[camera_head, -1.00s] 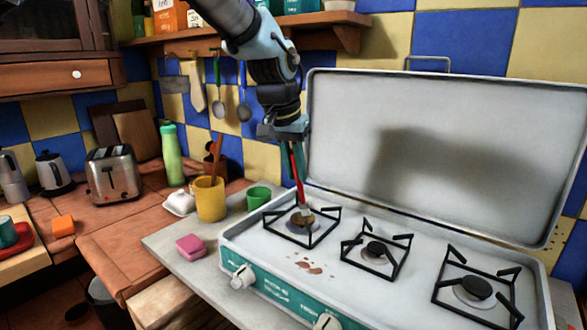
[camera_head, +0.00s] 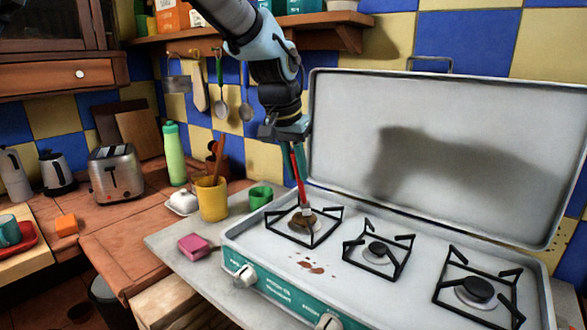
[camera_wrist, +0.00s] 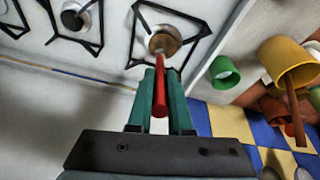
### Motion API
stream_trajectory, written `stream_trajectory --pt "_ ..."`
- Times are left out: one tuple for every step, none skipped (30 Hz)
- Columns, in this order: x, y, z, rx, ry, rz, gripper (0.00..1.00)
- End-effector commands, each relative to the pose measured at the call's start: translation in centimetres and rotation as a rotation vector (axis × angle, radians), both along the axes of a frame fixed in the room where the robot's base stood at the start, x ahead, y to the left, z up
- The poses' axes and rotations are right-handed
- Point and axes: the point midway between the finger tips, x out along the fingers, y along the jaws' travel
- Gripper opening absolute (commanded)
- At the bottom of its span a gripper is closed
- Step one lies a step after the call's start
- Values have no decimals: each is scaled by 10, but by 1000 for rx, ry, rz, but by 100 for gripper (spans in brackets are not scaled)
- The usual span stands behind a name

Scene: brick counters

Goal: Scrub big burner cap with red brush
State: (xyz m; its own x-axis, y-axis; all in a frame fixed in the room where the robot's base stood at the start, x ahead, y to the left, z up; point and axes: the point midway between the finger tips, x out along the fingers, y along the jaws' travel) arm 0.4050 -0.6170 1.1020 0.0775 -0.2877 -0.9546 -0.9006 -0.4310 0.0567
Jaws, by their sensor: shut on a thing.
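My gripper (camera_head: 292,138) is above the left burner of the stove and is shut on the red brush (camera_head: 299,172). The brush points down, its head at the big burner cap (camera_head: 303,222), which looks brownish. In the wrist view the red brush handle (camera_wrist: 160,92) lies between my gripper's fingers (camera_wrist: 160,98), and the brown cap (camera_wrist: 165,42) shows past its end. Whether the bristles touch the cap is hard to tell. A black grate (camera_head: 325,232) surrounds the cap.
The stove's raised lid (camera_head: 345,130) stands behind the burners. Brown stains (camera_head: 312,267) lie on the stove top. A yellow mug (camera_head: 213,200), green cup (camera_head: 260,197) and pink sponge (camera_head: 194,246) stand left of the stove. Two other burners (camera_head: 377,250) are to the right.

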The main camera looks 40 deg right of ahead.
Motion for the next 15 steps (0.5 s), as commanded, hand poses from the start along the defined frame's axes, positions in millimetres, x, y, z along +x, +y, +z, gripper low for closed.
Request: stream_trajectory --pt "-3 0 -2 4 4 -2 0" --pt "-3 0 -2 4 4 -2 0" --pt "-4 0 -3 4 4 -2 0" --pt "-4 0 -3 5 4 -2 0" --pt "-4 0 -3 5 4 -2 0" --pt "-4 0 -3 5 4 -1 0" --pt "-3 0 -3 5 5 -1 0" --pt "-2 1 -3 5 5 -1 0" --pt "-1 1 -3 5 5 0 0" --pt "-1 1 -3 5 5 0 0" --pt "1 2 -3 6 5 0 0" --pt "2 2 -2 6 6 1 0" --pt "4 2 -2 6 6 1 0" --pt "5 3 -2 6 6 1 0" --pt "6 3 -2 7 5 0 0"
